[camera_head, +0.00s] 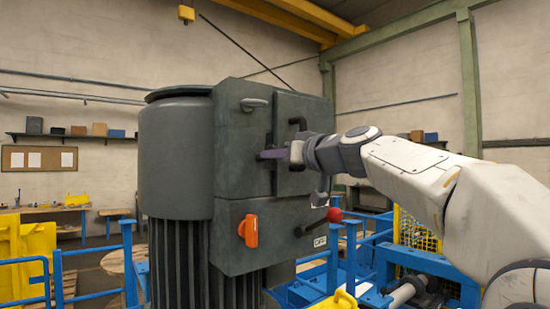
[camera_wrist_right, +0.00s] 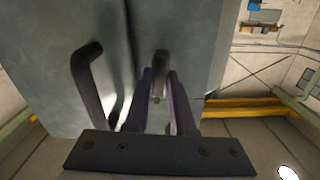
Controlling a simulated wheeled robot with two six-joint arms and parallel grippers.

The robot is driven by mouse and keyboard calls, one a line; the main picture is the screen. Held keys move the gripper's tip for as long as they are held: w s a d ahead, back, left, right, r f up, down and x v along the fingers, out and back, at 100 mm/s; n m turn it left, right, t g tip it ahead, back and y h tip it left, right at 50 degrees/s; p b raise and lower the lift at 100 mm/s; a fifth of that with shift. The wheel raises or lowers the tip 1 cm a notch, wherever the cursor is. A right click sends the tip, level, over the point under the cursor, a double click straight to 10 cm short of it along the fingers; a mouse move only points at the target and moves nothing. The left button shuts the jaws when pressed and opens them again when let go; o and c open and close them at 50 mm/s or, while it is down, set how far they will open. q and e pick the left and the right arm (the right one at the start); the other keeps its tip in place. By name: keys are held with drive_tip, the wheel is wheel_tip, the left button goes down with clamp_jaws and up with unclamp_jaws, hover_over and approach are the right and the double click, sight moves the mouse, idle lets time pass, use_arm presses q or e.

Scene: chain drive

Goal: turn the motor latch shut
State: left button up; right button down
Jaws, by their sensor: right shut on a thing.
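The motor housing (camera_head: 175,155) is a large dark grey machine with a box-like cover and door panel (camera_head: 310,108) on its side. In the right wrist view, the latch handle (camera_wrist_right: 161,62) stands up between the two dark fingers (camera_wrist_right: 158,98). How far the latch is turned cannot be told. My left gripper is not in view.
A dark bar handle (camera_head: 298,125) stands on the door near my right gripper; it also shows in the right wrist view (camera_wrist_right: 88,80). An orange handle (camera_head: 249,230) and a red-knobbed lever (camera_head: 334,215) are below. Blue railings (camera_head: 95,250) surround the machine.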

drive_tip(key=m, duration=1.6)
drive_tip(key=shift+w+d+f+m+b, duration=0.1)
drive_tip(key=shift+d+f+m+b, duration=0.1)
drive_tip(key=shift+f+m+b, duration=0.1)
idle(0.4)
drive_tip(key=c, duration=0.8)
unclamp_jaws()
drive_tip(key=shift+o, duration=0.2)
drive_tip(key=b+v, duration=0.5)
drive_tip(key=v, duration=0.5)
drive_tip(key=shift+s+d, duration=0.15)
drive_tip(key=shift+s, duration=0.05)
